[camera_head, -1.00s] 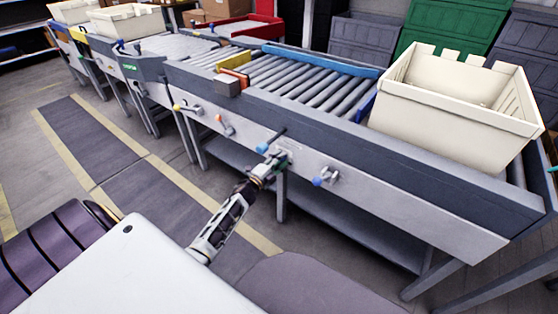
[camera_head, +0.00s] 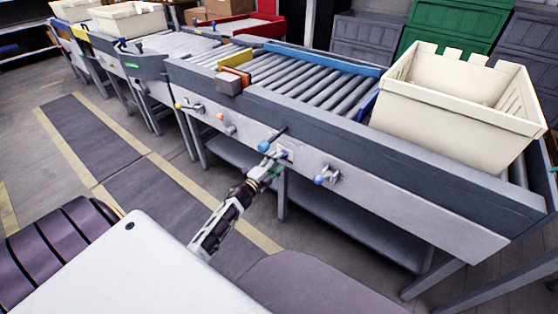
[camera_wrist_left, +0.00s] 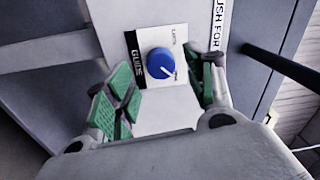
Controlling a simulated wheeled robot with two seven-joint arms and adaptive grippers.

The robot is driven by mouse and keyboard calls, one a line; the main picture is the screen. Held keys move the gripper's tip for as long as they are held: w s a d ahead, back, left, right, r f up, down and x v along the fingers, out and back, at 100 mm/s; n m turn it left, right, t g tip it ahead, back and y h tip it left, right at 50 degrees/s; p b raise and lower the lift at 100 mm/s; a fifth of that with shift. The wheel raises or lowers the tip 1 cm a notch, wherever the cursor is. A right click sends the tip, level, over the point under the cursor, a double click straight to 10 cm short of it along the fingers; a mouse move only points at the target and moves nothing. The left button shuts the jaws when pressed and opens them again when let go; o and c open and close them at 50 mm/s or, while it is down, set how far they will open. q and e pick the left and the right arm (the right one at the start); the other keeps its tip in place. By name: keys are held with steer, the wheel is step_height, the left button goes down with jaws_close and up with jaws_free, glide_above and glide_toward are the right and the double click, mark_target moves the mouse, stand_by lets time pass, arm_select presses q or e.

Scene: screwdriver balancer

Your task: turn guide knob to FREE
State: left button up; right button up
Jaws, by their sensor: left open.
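The guide knob (camera_wrist_left: 161,62) is a round blue knob with a white pointer line, on a white plate beside a black GUIDE label (camera_wrist_left: 137,58). Its pointer aims down and right in the left wrist view; the small position words are too blurred to read surely. My left gripper (camera_wrist_left: 163,92) is open, its green-padded fingers to either side of the plate, with the knob ahead of the gap and not gripped. In the head view my left gripper (camera_head: 271,170) is just in front of the conveyor's side panel, partly hiding the knob plate (camera_head: 286,153). My right gripper is not in view.
A cream crate (camera_head: 455,105) stands on the roller conveyor (camera_head: 325,88). Open floor lies in front.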

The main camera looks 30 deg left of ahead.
arm_select(q)
steer(key=s, duration=0.9)
steer(key=shift+a+f, duration=0.25)
steer(key=shift+a, duration=0.05)
stand_by(0.7)
